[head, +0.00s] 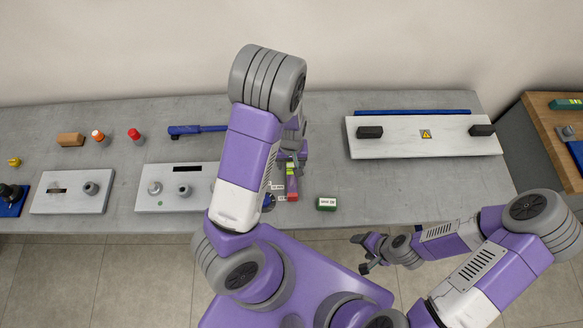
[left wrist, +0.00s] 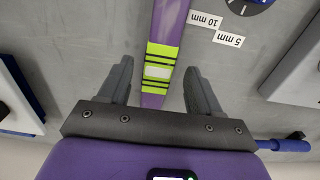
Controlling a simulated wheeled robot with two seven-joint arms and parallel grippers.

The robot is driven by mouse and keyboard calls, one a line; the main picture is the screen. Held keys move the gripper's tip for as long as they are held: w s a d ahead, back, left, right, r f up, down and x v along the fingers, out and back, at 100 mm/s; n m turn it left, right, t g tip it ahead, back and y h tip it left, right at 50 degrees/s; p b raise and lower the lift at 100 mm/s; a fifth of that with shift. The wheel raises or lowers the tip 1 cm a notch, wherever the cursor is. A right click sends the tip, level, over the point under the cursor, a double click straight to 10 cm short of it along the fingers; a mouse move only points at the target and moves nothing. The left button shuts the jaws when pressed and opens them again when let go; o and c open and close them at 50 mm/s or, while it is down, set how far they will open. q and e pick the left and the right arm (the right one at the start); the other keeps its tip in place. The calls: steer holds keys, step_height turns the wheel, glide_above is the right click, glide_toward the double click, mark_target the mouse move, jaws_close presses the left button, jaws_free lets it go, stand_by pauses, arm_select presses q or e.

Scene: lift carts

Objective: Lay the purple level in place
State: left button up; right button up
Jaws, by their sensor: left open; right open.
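The purple level (head: 291,188) lies on the grey table, partly hidden under my left arm in the head view. In the left wrist view the level (left wrist: 170,30) is a purple bar with yellow-green bands around a pale window. My left gripper (head: 291,158) is open above it. In the left wrist view the level runs between the open fingers of my left gripper (left wrist: 161,92), with clear gaps on both sides. My right gripper (head: 366,254) is open and empty, in front of the table's front edge.
A white plate (head: 390,145) with two black blocks stands at the right. White plates (head: 70,203) with knobs and a blue-handled tool (head: 197,130) lie at the left.

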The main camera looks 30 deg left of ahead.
mark_target(291, 165)
arm_select(q)
steer(key=f, duration=0.3)
steer(key=shift+w+a, duration=0.1)
steer(key=shift+w, duration=0.2)
steer(key=shift+f+b, duration=0.3)
steer(key=shift+f, duration=0.25)
steer(key=shift+r, duration=0.1)
jaws_close()
